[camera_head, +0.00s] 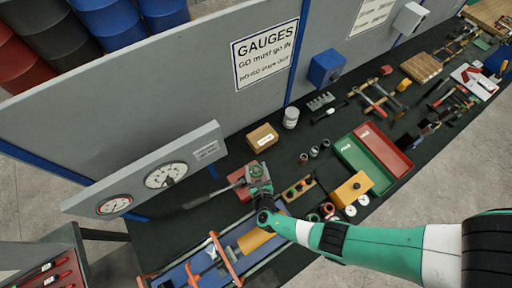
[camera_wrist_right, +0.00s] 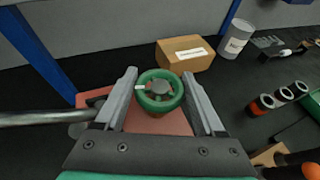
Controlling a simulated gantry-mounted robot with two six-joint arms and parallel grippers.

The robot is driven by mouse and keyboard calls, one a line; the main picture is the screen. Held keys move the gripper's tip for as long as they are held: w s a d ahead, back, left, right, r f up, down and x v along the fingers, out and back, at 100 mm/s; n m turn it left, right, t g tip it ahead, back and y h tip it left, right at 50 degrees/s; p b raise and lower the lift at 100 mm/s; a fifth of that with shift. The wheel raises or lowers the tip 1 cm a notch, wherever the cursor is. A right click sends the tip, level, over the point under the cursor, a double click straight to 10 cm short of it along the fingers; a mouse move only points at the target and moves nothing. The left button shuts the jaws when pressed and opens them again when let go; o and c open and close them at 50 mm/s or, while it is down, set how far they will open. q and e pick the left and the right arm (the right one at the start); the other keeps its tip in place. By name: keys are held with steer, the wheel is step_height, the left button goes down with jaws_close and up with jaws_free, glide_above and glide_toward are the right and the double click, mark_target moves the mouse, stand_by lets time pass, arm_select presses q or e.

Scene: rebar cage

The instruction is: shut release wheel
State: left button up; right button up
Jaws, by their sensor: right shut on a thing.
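The release wheel (camera_wrist_right: 147,103) is a small green spoked wheel with a grey hub and a pale mark on its left side. It sits on a red block (camera_wrist_right: 150,122), and in the head view the wheel (camera_head: 256,169) shows at the middle of the bench. My right gripper (camera_wrist_right: 160,78) has one grey finger on each side of the wheel and is shut on it. In the head view my right gripper (camera_head: 258,177) reaches in from the lower right. My left gripper is in neither view.
A grey lever (camera_head: 208,198) runs left from the red block. A cardboard box (camera_head: 262,138) and a white can (camera_head: 291,117) stand behind. A wooden rack (camera_head: 298,188) is close on the right. Two gauges (camera_head: 166,175) are mounted on a grey panel at left.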

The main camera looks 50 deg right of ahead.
steer(key=shift+r, duration=0.1)
stand_by(0.4)
steer(key=o, duration=1.4)
steer(key=shift+c, duration=0.2)
